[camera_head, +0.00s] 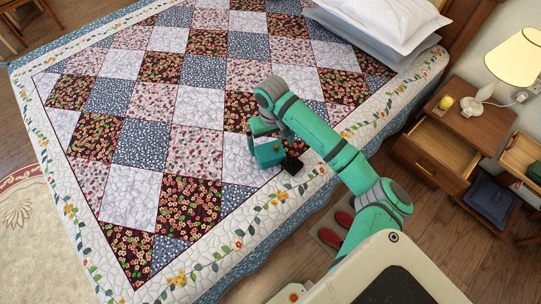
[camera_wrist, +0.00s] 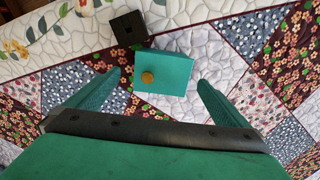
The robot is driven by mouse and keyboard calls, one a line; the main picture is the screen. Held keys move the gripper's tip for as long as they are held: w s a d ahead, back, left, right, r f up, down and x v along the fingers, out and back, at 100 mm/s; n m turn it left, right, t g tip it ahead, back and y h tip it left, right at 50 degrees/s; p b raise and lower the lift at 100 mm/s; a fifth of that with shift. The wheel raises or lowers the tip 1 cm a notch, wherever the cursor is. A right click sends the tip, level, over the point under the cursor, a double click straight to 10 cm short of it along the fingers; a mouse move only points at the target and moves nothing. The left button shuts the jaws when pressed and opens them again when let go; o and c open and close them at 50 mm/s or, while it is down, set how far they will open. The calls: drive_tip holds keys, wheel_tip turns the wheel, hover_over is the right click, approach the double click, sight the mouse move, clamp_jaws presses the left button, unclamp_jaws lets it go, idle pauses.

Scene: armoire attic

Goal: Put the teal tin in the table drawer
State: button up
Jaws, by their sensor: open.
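The teal tin (camera_head: 270,154), a small box, lies on the bed quilt near its right edge. In the wrist view the tin (camera_wrist: 176,74) shows a round gold-brown knob on its face. My gripper (camera_head: 263,132) is over the bed, close to the tin. Its two fingers are spread apart in the wrist view (camera_wrist: 157,82), one on each side of the tin, with visible gaps. The wooden bedside table (camera_head: 478,125) stands at the right. Its upper drawer (camera_head: 436,142) is pulled out and looks empty.
A black box (camera_head: 293,165) sits beside the tin, also in the wrist view (camera_wrist: 129,28). A lamp (camera_head: 515,60) and a small yellow object (camera_head: 446,102) are on the table. A dark blue item (camera_head: 490,199) lies below. Red shoes (camera_head: 338,226) are on the floor.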

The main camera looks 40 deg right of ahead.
sight(270, 151)
drive_tip(key=shift+w+a+f, duration=0.1)
drive_tip(key=shift+f, duration=1.5)
drive_tip(key=shift+w+a+f, duration=0.1)
drive_tip(key=shift+f, duration=1.45)
drive_tip(key=c, duration=1.3)
drive_tip(key=shift+r, duration=0.15)
drive_tip(key=shift+c, duration=0.2)
